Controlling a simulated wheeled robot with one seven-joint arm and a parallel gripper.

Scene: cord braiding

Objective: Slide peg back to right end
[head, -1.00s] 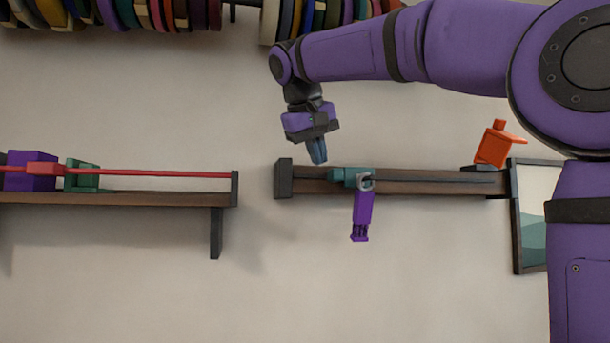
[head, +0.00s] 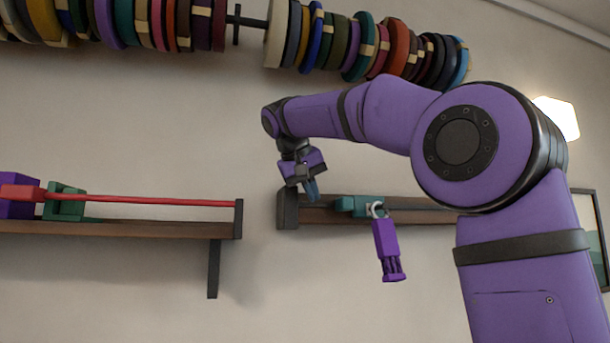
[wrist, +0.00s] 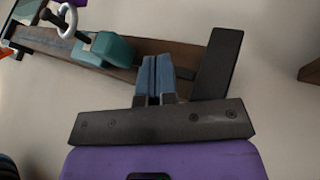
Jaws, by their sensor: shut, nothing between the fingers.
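The peg appears to be the teal block (head: 354,205) on the right-hand wooden rail (head: 325,216), near its left end. It carries a grey ring (head: 377,210), with a purple bobbin (head: 386,245) hanging below. In the wrist view the teal block (wrist: 108,49) and ring (wrist: 65,20) are left of my fingers. My gripper (head: 313,197) is shut and empty, its blue fingertips (wrist: 155,72) at the rail between the teal block and the dark end block (head: 287,210). A small gap shows between fingers and teal block. My arm hides the rail's right end in the head view.
A left shelf (head: 130,229) carries a red rod (head: 140,200), a green block (head: 65,203) and a purple block (head: 15,208). Several colored spools (head: 350,45) hang above. A picture frame (head: 592,235) is at the right.

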